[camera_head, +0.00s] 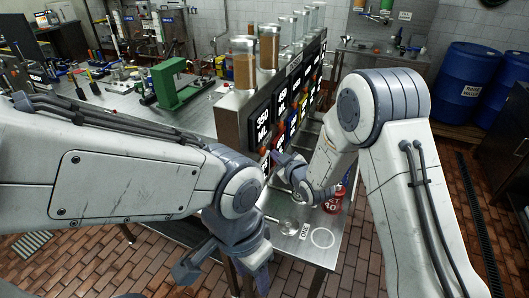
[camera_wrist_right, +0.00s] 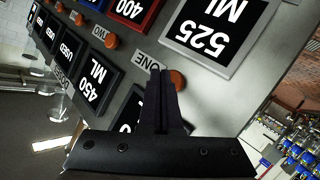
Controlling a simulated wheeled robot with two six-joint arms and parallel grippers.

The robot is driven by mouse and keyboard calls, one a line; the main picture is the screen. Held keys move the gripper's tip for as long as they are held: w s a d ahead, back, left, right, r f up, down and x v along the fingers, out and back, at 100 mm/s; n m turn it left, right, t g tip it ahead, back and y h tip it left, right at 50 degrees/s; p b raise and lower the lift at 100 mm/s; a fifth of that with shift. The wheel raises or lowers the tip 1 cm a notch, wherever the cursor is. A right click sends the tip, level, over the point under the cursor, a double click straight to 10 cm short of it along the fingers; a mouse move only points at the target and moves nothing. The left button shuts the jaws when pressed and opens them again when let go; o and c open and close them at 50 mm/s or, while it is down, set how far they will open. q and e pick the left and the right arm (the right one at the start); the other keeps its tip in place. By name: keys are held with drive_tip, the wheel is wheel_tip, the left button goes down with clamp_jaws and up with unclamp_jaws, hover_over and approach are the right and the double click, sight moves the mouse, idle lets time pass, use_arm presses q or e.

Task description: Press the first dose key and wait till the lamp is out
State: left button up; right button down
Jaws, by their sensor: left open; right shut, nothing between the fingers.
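A metal dispenser panel (camera_head: 232,120) with dark displays stands on the bench in the head view. In the right wrist view its face shows tilted, with an orange round key (camera_wrist_right: 177,80) beside a label reading "ONE" (camera_wrist_right: 149,61). Another orange key (camera_wrist_right: 111,41) sits by a label reading "TWO". My right gripper (camera_head: 274,160) is at the panel face; in the right wrist view its shut, empty fingertips (camera_wrist_right: 163,74) overlap the edge of the first key. I cannot tell whether they touch it. No lit lamp can be picked out. My left gripper (camera_head: 218,262) is open and empty, low in front of the bench.
Displays reading "525 ML" (camera_wrist_right: 208,38) and "450 ML" (camera_wrist_right: 92,82) flank the keys. Glass cylinders (camera_head: 243,62) stand on top of the panel. A red container (camera_head: 333,203) stands on the steel shelf near my right arm. Blue barrels (camera_head: 465,82) are at the back right.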

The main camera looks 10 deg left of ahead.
idle(0.4)
drive_tip(key=shift+w+a+b, duration=0.15)
drive_tip(key=shift+a+b, duration=0.2)
drive_tip(key=shift+a, duration=0.1)
drive_tip(key=shift+w+a, duration=0.15)
drive_tip(key=shift+a, duration=0.35)
idle(0.6)
drive_tip(key=shift+d, duration=0.1)
drive_tip(key=shift+s+d+b, duration=0.3)
drive_tip(key=shift+d+b, duration=0.2)
drive_tip(key=shift+d, duration=0.3)
drive_tip(key=d, duration=0.1)
drive_tip(key=s+d, duration=0.1)
drive_tip(key=d, duration=0.1)
drive_tip(key=d+b, duration=0.1)
drive_tip(key=shift+s+d, duration=0.25)
drive_tip(key=shift+d, duration=0.15)
